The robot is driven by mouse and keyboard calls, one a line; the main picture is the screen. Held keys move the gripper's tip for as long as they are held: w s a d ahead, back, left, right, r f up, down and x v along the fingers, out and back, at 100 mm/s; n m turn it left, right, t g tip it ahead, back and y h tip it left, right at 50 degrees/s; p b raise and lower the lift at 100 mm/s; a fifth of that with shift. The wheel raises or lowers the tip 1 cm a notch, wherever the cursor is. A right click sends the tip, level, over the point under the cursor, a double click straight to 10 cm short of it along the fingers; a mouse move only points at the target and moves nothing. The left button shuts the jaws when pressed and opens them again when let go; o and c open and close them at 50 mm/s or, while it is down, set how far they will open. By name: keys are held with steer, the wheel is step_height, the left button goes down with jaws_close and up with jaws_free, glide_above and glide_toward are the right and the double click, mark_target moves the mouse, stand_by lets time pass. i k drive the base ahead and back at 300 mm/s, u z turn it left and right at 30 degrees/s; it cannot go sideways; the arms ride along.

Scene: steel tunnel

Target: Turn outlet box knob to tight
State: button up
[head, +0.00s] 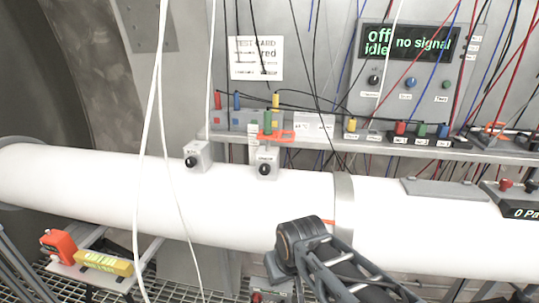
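Two small light-grey boxes, each with a round black knob, sit on top of the white pipe (90,180) in the head view. One is the left box (199,150) with its knob (191,162), the other is the right box (268,157) with its knob (264,170). Their labels are too small to read, so I cannot tell which is the outlet box or how its knob is set. My gripper (298,236) is dark and lies in front of the pipe, below and right of both boxes, apart from them. Its fingers cannot be made out clearly.
White cables (160,100) hang in front of the pipe at the left. A shelf (350,143) with coloured plugs runs behind the boxes. A display panel (410,45) reads "off", "idle" and "no signal". A low cart (85,270) holds orange and yellow items.

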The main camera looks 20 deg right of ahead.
mark_target(264, 170)
steer(key=u, duration=1.25)
steer(key=k, duration=0.45)
steer(key=u, duration=0.3)
